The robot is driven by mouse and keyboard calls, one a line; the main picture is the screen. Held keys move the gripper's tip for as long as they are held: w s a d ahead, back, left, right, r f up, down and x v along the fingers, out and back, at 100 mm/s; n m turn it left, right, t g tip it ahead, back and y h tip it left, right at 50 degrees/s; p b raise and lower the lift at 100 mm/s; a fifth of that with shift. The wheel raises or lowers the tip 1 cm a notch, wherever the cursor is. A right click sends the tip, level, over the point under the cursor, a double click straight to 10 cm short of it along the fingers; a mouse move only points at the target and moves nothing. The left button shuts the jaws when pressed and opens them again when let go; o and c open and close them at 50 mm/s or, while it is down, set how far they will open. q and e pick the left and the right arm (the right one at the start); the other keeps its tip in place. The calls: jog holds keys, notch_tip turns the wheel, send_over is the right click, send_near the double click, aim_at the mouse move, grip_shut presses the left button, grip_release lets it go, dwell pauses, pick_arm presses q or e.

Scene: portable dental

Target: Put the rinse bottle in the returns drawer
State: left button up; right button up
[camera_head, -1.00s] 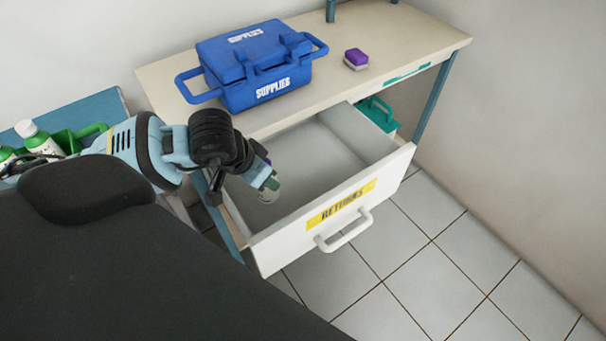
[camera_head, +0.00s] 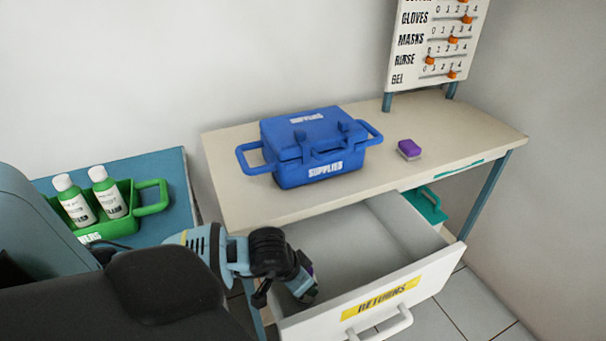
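The returns drawer (camera_head: 415,275), white with a yellow "RETURNS" label, is pulled open under the beige desk. Its visible inside looks empty; the near left part is hidden by my arm. Two green-and-white bottles with white caps, the left one (camera_head: 74,203) and the right one (camera_head: 108,194), stand in a green caddy (camera_head: 151,196) at the left. Their small print is unreadable, so I cannot tell which is the rinse bottle. My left gripper (camera_head: 306,290) is over the drawer's left side. My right gripper is out of view.
A blue supplies box (camera_head: 318,147) and a purple-and-white block (camera_head: 409,149) sit on the desk (camera_head: 235,205). A slider board (camera_head: 435,45) stands at the back right. A teal container (camera_head: 427,205) is beneath the desk. The caddy rests on a blue surface (camera_head: 160,167).

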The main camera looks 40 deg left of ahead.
pick_arm(q)
jog(key=shift+f, duration=0.2)
jog(key=shift+f, duration=0.15)
jog(key=o, duration=1.1)
jog(key=shift+r, duration=0.2)
jog(key=shift+r, duration=0.25)
jog(key=v, duration=1.1)
jog(key=shift+s+r+p, duration=0.2)
jog(key=shift+r+p, duration=0.1)
jog(key=shift+p, duration=0.05)
